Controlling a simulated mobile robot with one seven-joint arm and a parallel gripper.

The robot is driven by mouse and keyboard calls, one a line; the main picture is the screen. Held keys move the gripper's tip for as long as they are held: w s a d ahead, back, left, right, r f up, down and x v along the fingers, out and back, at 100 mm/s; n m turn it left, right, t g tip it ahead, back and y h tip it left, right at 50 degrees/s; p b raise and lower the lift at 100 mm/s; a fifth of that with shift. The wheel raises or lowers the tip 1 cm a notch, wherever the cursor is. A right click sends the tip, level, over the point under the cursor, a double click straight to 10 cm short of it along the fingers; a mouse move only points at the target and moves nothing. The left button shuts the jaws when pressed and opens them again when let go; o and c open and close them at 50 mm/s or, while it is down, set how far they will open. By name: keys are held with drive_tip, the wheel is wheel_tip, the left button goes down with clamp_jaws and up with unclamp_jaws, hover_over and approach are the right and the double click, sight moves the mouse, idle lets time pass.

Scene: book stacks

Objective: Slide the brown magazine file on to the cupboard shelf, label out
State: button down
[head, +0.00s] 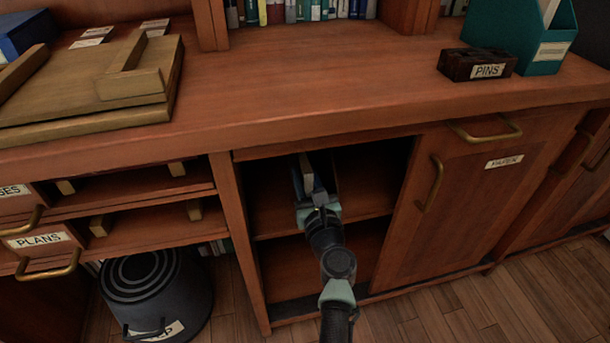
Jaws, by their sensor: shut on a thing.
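The cupboard's left bay stands open, with an upper shelf (370,210) inside. My gripper (319,207) is at the front of this bay, at about shelf height, and is shut. It appears to hold the brown magazine file (334,178), whose dark brown side blends into the shadowed interior. I cannot tell whether the file's base touches the shelf.
A door (470,190) with a brass handle covers the bay on the right. A wooden post (240,240) bounds the opening on the left. The countertop (320,75) overhangs above; it bears a PINS box (477,65) and a teal file (530,40). A dark bucket (155,295) stands lower left.

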drive_tip(key=shift+f+b, duration=0.2)
drive_tip(key=shift+b, duration=0.2)
idle(0.4)
drive_tip(key=c, duration=0.6)
unclamp_jaws()
drive_tip(key=shift+o, duration=0.2)
drive_tip(key=shift+s+f, duration=0.1)
drive_tip(key=shift+f, duration=0.3)
drive_tip(key=shift+s+d+r+p, duration=0.1)
drive_tip(key=shift+s+d+p, duration=0.05)
drive_tip(key=shift+s+p, duration=0.25)
drive_tip(key=p+v, duration=0.4)
drive_tip(key=v, duration=0.8)
drive_tip(key=shift+r, duration=0.2)
